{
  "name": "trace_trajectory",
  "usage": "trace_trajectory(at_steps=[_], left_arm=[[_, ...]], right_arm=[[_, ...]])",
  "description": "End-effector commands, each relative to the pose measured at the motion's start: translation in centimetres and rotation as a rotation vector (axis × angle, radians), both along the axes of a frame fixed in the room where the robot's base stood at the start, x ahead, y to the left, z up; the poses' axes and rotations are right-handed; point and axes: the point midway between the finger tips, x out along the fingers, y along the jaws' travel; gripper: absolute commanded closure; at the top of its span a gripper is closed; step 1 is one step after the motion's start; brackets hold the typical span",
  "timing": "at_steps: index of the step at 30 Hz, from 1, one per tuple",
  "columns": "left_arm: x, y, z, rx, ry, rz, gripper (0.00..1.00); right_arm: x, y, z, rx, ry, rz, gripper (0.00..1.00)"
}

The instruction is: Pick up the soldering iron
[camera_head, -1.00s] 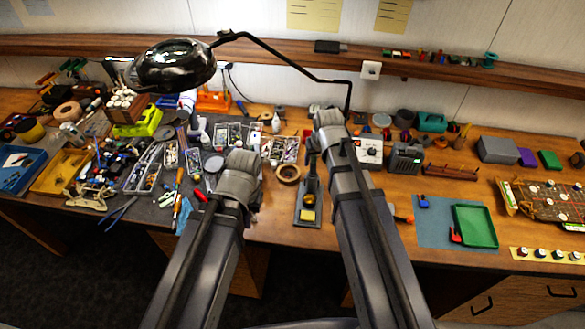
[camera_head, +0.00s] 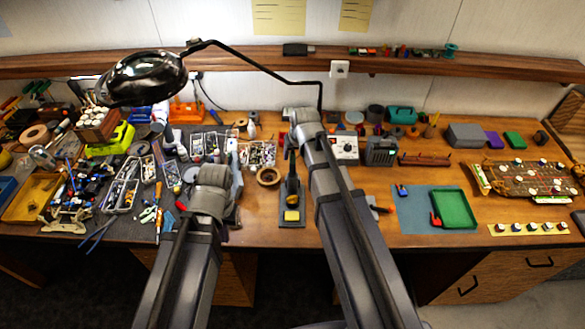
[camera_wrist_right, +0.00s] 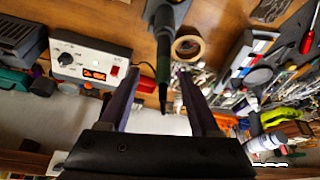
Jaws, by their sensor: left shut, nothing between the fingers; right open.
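The soldering iron (camera_head: 291,168) stands upright in its grey stand (camera_head: 300,221), which has a yellow sponge (camera_head: 291,216), near the bench's front edge. In the right wrist view the iron's dark green handle (camera_wrist_right: 162,72) reaches in between the two fingers of my right gripper (camera_wrist_right: 158,88). That gripper is open, with a gap to the iron on both sides. In the head view the right fingers are hidden behind my right arm. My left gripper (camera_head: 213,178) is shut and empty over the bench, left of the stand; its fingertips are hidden.
A tape roll (camera_head: 268,176) lies left of the stand. A white soldering station (camera_head: 345,147) stands behind it, right of my right wrist. A black lamp (camera_head: 145,78) arches overhead. Loose tools crowd the left side. A blue mat with a green tray (camera_head: 440,224) lies to the right.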

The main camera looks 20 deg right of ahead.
Motion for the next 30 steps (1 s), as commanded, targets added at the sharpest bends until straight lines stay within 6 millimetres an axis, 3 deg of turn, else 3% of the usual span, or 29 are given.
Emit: trace_trajectory(at_steps=[11,20,30], left_arm=[[0.0,0.0,-4.4,0.001,0.0,-0.006,1.0],[0.0,0.0,-4.4,0.002,0.0,-0.008,1.0],[0.0,0.0,-4.4,0.002,0.0,-0.007,1.0]], right_arm=[[1.8,0.5,-4.4,0.0,0.0,0.0,0.36],[2.0,0.5,-4.5,0.0,0.0,0.0,0.36],[2.0,0.5,-4.5,0.0,0.0,0.0,0.74]])
